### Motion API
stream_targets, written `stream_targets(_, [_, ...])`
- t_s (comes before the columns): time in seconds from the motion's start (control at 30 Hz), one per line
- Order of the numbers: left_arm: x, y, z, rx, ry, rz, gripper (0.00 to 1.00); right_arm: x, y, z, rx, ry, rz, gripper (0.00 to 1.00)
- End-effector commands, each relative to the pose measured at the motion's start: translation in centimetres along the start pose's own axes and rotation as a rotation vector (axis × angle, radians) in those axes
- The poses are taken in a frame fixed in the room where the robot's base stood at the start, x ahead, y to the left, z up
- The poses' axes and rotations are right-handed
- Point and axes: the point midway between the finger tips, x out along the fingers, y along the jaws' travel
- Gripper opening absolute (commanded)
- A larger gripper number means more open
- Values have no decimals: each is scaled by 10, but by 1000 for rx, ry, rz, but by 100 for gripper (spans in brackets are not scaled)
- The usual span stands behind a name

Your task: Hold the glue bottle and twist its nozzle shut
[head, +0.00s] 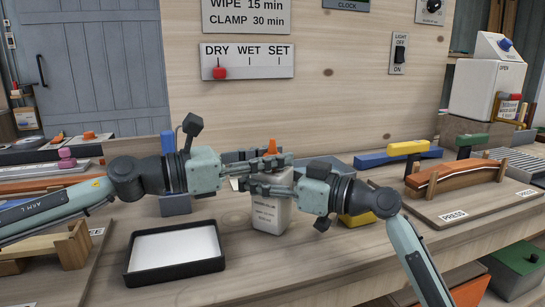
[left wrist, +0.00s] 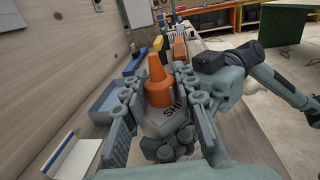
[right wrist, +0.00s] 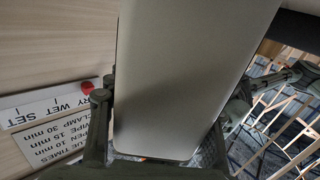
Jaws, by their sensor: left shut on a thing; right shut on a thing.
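My left gripper (head: 278,160) comes from the left, just above, and is shut on the nozzle. In the left wrist view the orange nozzle (left wrist: 158,88) sits between the fingers, above a white shoulder with partly hidden dark lettering.
A black tray with a white inside (head: 130,270) lies front left of the bottle. A yellow block (head: 357,219) is partly hidden behind my right arm. A curved wooden piece on a press board (head: 450,213) is at right. A panelled wall rises behind.

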Motion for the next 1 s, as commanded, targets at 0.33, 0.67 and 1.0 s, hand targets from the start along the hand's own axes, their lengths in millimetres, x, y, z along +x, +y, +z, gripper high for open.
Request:
stream_targets(0.33, [0, -3, 1, 1, -1, -16, 0, 1, -1, 1, 1, -3, -3, 0])
stream_targets(0.67, [0, -1, 0, 1, 0, -12, 50, 1, -1, 1, 1, -2, -2, 0])
stream_targets(1.0, [-17, 1, -1, -2, 0, -7, 50, 0, 0, 1, 1, -2, -1, 0])
